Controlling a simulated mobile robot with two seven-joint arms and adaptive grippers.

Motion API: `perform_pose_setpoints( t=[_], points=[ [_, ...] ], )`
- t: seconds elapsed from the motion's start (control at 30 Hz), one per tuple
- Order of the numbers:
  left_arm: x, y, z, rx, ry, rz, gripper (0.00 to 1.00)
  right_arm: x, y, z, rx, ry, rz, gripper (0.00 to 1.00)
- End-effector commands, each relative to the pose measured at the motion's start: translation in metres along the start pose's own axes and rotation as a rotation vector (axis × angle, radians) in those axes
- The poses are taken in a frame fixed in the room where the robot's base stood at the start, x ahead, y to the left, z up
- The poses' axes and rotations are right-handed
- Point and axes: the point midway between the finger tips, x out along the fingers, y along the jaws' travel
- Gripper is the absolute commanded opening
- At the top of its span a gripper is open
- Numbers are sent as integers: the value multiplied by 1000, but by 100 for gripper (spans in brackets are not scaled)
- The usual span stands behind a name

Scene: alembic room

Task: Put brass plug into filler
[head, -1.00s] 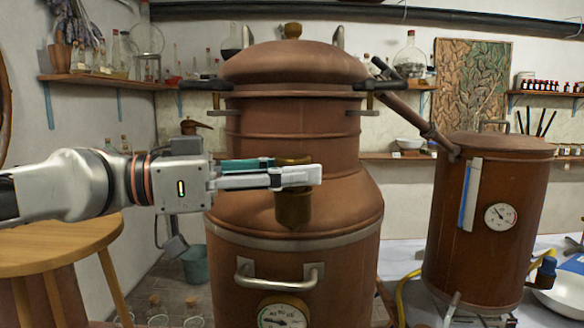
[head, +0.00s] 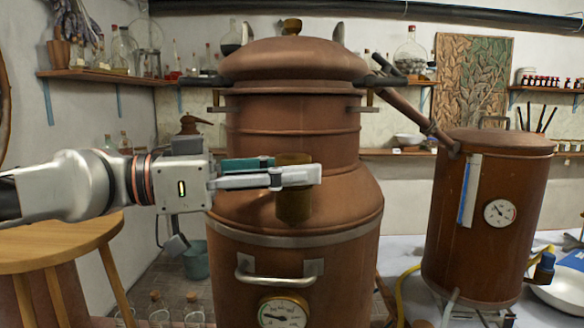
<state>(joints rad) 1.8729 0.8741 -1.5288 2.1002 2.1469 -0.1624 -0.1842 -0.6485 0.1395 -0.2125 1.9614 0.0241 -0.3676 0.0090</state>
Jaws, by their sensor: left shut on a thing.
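My left gripper (head: 298,176) comes in from the left, level, in front of the copper still's shoulder. Its fingers are shut on the brass plug (head: 294,158), whose top shows just above them. A brass cylindrical part (head: 293,207) shows below the fingers, against the sloping shoulder. I cannot tell whether this lower part is the plug's own body or the filler, as the fingers cover the middle. No separate filler opening can be made out. My right gripper is not in view.
The large copper still (head: 300,262) fills the middle, with a front handle (head: 278,275) and a gauge (head: 284,312). A pipe (head: 405,110) runs right to a copper vessel (head: 487,220). A wooden stool (head: 60,245) stands at the left, under my arm.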

Motion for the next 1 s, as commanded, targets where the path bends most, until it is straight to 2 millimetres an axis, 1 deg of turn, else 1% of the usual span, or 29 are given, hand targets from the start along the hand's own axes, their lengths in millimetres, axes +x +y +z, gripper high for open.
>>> perform_pose_setpoints(
  t=[0.27,0.3,0.37,0.77,0.87,1.0],
  points=[
    [0,0,1,0,1,0,7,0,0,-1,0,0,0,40],
    [0,0,1,0,1,0,37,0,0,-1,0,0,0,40],
    [0,0,2,0,1,0,51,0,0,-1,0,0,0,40],
    [-2,0,2,-1,1,0,51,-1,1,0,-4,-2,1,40],
    [-9,-1,2,-3,2,-1,51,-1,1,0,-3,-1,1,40],
    [-26,-1,3,-2,2,-3,51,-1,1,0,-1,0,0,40]
  ],
)
